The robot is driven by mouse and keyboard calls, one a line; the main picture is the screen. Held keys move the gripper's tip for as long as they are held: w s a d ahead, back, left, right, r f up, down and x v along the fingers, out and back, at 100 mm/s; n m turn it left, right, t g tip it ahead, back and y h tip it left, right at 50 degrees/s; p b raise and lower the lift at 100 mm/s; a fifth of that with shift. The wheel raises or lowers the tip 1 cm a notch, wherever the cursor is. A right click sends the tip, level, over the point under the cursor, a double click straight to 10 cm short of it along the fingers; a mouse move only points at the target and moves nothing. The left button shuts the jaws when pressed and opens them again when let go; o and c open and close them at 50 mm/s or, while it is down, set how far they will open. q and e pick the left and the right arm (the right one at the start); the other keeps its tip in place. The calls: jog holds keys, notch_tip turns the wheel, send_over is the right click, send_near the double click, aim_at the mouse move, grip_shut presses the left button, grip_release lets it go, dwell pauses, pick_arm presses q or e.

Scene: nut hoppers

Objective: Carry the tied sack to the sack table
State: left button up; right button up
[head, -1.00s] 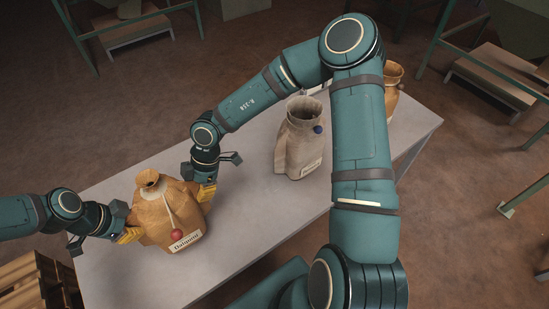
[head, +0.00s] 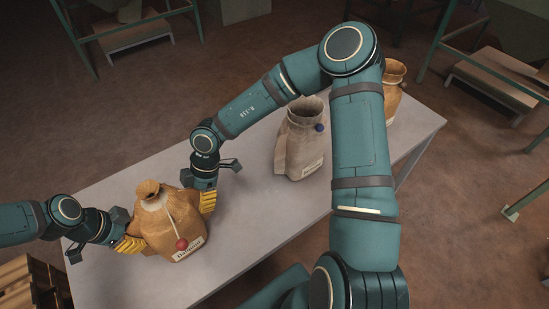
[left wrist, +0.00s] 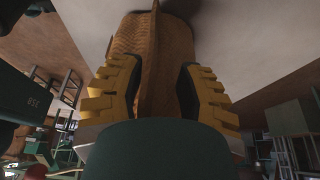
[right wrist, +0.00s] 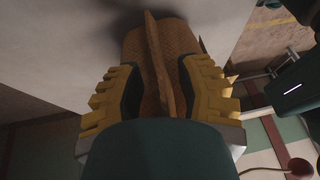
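The tied sack (head: 168,225), tan with a pale cord, a red seal and a white label, stands upright on the grey table (head: 245,245), towards its left end. My left gripper (head: 130,243) is at the sack's left side, and my right gripper (head: 208,201) is at its right side. In the left wrist view, open fingers stand either side of the sack's seam edge (left wrist: 149,70), with gaps beside it. The right wrist view likewise shows the seam (right wrist: 158,65) between parted fingers. The sack's underside is hidden.
A grey-beige sack (head: 300,145) with a blue seal stands mid-table. A tan sack (head: 394,92) stands at the far right, partly behind my right arm. A wooden pallet (head: 30,285) lies at lower left. Green-framed stands are at the back.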

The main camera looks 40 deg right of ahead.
pick_arm(q)
jog(key=shift+r, duration=0.1)
jog(key=shift+w+a+r, duration=0.1)
jog(key=shift+a+r, duration=0.1)
jog(key=shift+r, duration=0.05)
jog(key=v, duration=1.1)
pick_arm(e)
jog(key=v, duration=1.2)
pick_arm(q)
jog(key=shift+r, duration=0.1)
pick_arm(e)
jog(key=shift+s+d+f, duration=0.1)
